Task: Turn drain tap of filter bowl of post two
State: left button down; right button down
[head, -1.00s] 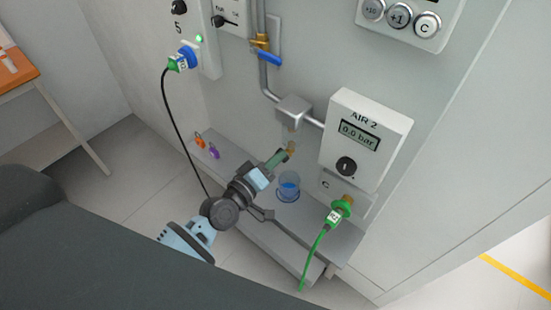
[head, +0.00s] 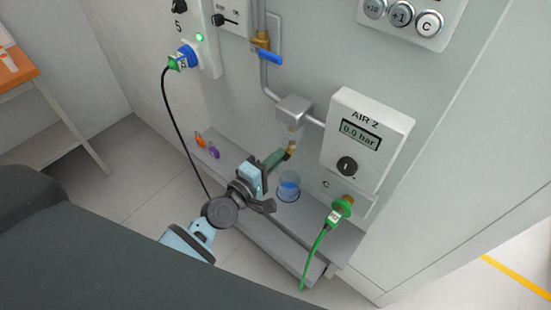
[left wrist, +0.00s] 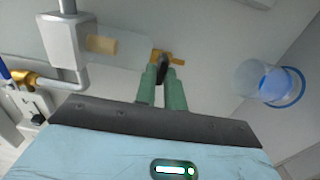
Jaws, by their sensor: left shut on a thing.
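The clear filter bowl (head: 289,135) hangs under a grey metal head (head: 294,108) on the pipe, left of the AIR 2 box. Its brass drain tap (head: 292,147) is at the bottom. In the left wrist view, the bowl (left wrist: 125,50) points at the brass tap (left wrist: 171,57), which has a dark lever (left wrist: 162,76). My left gripper (head: 286,156) has green fingers and comes from the lower left. In the left wrist view, its fingertips (left wrist: 163,78) are shut on the dark lever. My right gripper is in neither view.
A clear cup with blue content (head: 289,187) stands on the grey shelf (head: 330,240) below the tap. A green plug and hose (head: 336,213) hang at right. A blue-handled valve (head: 268,57) is above. Orange and purple tags (head: 207,147) lie at the shelf's left end.

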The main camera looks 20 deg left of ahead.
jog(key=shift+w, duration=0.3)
pick_arm(q)
jog(key=c, duration=1.5)
grip_release()
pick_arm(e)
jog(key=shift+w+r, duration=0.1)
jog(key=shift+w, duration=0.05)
pick_arm(q)
jog(key=v, duration=0.7)
jog(key=shift+s+a+b, duration=0.15)
jog(key=shift+s+b, duration=0.2)
jog(key=shift+b, duration=0.05)
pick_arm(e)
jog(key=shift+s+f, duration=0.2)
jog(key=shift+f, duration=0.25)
